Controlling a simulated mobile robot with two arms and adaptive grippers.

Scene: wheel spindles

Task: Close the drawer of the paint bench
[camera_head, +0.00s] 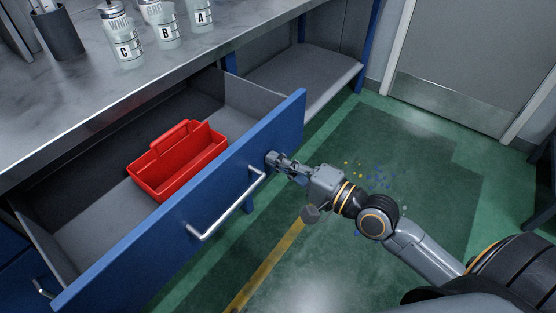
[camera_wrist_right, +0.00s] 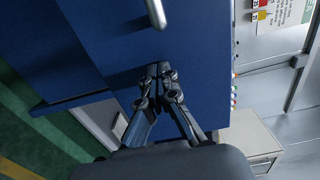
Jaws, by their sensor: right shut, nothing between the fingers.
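The drawer is pulled out from under the bench top (camera_head: 200,50). Its blue front (camera_head: 150,250) has a silver bar handle (camera_head: 226,208). A red tray (camera_head: 178,158) with a handle sits inside the drawer. My right gripper (camera_head: 274,158) is shut and empty, with its fingertips at the drawer front near its right end, beside the handle. In the right wrist view the shut fingertips (camera_wrist_right: 160,70) point at the blue front (camera_wrist_right: 205,50), below the handle end (camera_wrist_right: 156,14); whether they touch it I cannot tell. My left gripper is not in view.
Labelled bottles (camera_head: 123,38) and a dark cup of tools (camera_head: 58,32) stand on the bench top. An open shelf (camera_head: 310,80) is right of the drawer. Another handle (camera_head: 42,288) shows at lower left.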

